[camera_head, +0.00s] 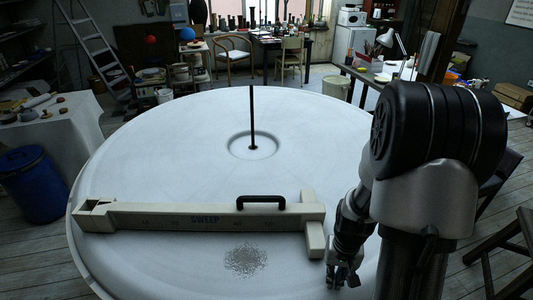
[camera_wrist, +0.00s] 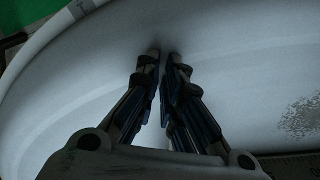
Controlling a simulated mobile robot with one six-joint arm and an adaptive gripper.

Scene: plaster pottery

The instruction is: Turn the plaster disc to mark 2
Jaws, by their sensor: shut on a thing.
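The plaster disc (camera_head: 150,140) is a wide, round, pale slab that fills the middle of the head view. It also fills most of the wrist view (camera_wrist: 245,50). My gripper (camera_head: 343,275) is low at the disc's near right part. In the wrist view my gripper (camera_wrist: 163,56) has its fingers close together, with the tips down at the pale surface. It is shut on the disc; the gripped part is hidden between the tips. A small dark mark (camera_wrist: 82,6) shows on the rim at the top left; I cannot read a number. Mark 2 cannot be made out.
A thin black rod (camera_head: 252,115) stands at the disc's centre. A grey speckled patch (camera_head: 246,260) lies before the bar.

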